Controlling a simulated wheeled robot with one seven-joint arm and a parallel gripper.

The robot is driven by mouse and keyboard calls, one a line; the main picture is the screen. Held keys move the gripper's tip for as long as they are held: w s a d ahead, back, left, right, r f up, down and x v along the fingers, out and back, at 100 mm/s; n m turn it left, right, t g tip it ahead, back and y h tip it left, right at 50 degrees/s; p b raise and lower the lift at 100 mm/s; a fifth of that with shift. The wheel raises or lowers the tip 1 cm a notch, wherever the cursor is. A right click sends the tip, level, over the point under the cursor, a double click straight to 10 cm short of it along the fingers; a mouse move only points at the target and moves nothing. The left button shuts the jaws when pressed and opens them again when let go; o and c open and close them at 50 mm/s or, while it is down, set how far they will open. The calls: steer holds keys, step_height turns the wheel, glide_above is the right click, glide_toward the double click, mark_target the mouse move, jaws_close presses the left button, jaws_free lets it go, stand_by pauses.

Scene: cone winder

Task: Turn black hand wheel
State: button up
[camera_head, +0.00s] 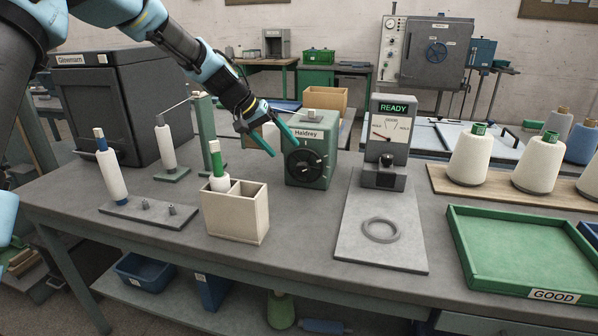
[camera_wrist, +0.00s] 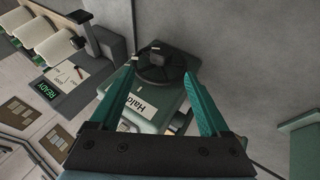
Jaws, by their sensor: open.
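The black hand wheel (camera_head: 305,162) is on the front face of the green box labelled "Haidrey" (camera_head: 322,178) at the middle of the bench. The wheel also shows in the wrist view (camera_wrist: 160,62), beyond my fingertips. My gripper (camera_head: 283,147) is open, with its two green fingers spread and pointing down toward the wheel. In the wrist view my gripper (camera_wrist: 166,75) has one finger on each side of the wheel. I cannot tell whether either finger touches it. Nothing is held between the fingers.
A wooden box (camera_head: 236,222) with a green-topped bobbin stands left of the green box. A gauge reading "READY" (camera_head: 388,128) stands to the right, behind a grey plate (camera_head: 382,240). A green tray marked "GOOD" (camera_head: 520,252) and white cones lie farther right. The bench front is mostly clear.

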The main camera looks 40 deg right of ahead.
mark_target(298, 165)
steer(key=p+x, duration=0.2)
steer(key=x, duration=0.7)
steer(key=shift+d+f, duration=0.2)
steer(key=shift+f, duration=0.15)
steer(key=shift+c, duration=0.2)
jaws_close()
